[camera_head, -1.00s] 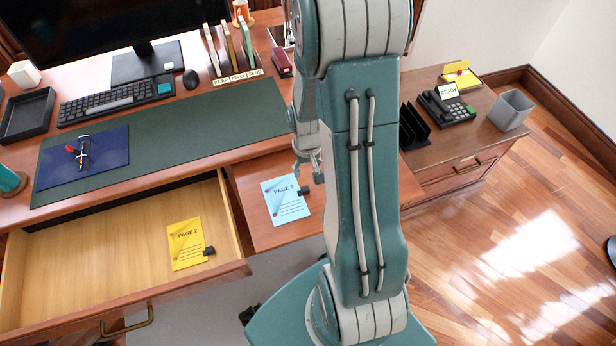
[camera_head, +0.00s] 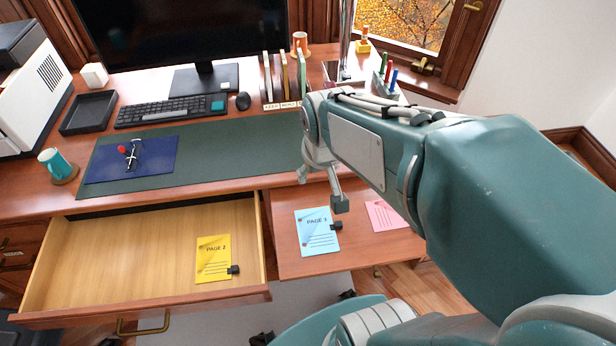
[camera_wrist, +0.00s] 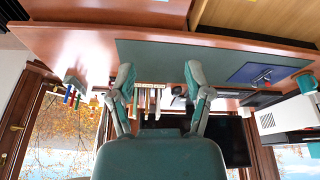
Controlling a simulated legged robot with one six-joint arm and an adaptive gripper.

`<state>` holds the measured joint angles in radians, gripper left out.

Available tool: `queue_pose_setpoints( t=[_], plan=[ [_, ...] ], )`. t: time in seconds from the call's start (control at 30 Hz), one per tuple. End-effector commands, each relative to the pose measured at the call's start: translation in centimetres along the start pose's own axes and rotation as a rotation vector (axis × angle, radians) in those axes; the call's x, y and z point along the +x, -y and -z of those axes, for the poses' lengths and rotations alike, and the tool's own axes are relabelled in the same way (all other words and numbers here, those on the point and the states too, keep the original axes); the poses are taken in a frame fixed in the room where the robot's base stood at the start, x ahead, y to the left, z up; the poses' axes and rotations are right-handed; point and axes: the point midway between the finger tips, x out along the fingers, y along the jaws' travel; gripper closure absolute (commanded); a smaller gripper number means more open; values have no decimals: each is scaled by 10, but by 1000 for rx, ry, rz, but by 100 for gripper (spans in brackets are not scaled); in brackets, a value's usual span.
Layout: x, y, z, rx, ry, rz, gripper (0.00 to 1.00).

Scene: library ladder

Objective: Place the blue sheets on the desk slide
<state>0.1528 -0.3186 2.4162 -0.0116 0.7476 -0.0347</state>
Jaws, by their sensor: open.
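The blue sheets (camera_head: 317,232), marked with a page number, lie flat on the desk slide (camera_head: 292,265), the wooden board pulled out right of the open drawer. A black clip (camera_head: 336,226) sits at their right edge. My gripper (camera_head: 322,188) is open and empty, beyond the blue sheets and apart from them. In the wrist view my two fingers (camera_wrist: 158,75) stand wide apart with nothing between them; the blue sheets do not show there. A pink sheet (camera_head: 384,216) lies on the slide to the right, partly hidden by my arm.
The open drawer (camera_head: 110,262) holds yellow sheets (camera_head: 213,258) with a clip. On the desk are a green mat (camera_head: 235,150), a blue folder (camera_head: 110,165), a keyboard (camera_head: 165,110), upright file dividers (camera_head: 283,80) and a teal mug (camera_head: 54,162). My arm blocks the right side.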

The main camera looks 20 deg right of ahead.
Motion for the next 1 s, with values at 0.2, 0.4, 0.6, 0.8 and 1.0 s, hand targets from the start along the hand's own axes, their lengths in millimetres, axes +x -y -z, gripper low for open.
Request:
queue_pose_setpoints(
  t=[0.2, 0.4, 0.6, 0.8, 1.0],
  plan=[
    [-60, 27, -27, -63, -125, 33, 36],
    [-86, 38, -49, -94, -187, 57, 36],
    [-90, 40, -53, -100, -195, 61, 36],
    [-89, 40, -53, -99, -195, 61, 36],
    [-90, 40, -53, -100, -196, 62, 36]
  ],
)
